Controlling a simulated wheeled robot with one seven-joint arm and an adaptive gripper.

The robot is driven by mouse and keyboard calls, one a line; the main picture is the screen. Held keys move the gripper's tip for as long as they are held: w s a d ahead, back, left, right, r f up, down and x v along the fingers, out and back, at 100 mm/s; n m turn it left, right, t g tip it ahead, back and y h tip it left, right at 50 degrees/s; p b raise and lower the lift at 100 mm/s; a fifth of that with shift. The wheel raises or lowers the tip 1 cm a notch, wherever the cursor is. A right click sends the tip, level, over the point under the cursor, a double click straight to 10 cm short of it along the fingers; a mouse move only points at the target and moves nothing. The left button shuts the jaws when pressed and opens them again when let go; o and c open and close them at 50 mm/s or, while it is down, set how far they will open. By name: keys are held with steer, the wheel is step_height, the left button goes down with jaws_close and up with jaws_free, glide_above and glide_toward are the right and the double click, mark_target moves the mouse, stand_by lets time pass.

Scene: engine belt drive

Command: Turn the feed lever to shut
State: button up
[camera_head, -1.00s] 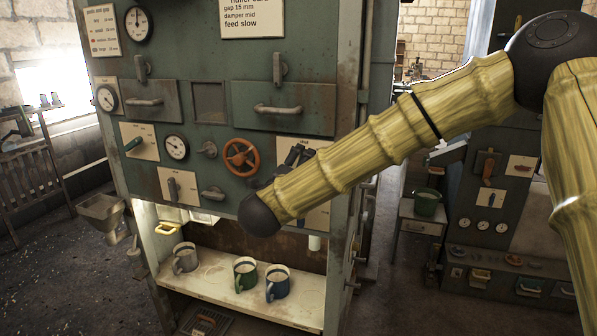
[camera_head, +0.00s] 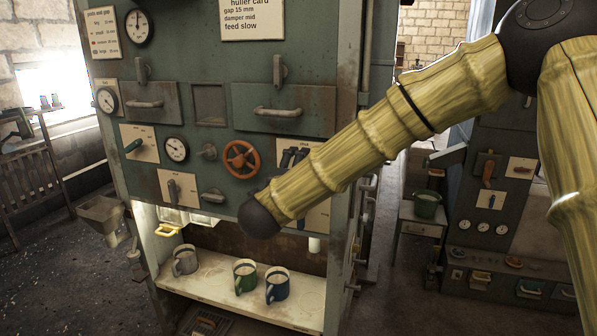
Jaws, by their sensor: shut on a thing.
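My gripper (camera_head: 290,158) shows as dark parts just above my bamboo-patterned arm, against the front of the green machine (camera_head: 225,130). It is at a cream plate (camera_head: 306,144) right of the orange handwheel (camera_head: 241,159). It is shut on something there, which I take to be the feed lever. My arm and gripper hide the lever, so its angle and the plate's markings cannot be told. A card (camera_head: 252,17) at the top of the machine reads "feed slow".
Below, a lit shelf (camera_head: 215,290) holds a grey mug (camera_head: 185,260), a green mug (camera_head: 245,276) and a blue mug (camera_head: 277,284). A green bucket (camera_head: 426,205) stands on the right.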

steer(key=o, duration=1)
steer(key=shift+o, duration=0.2)
steer(key=v, duration=1.2)
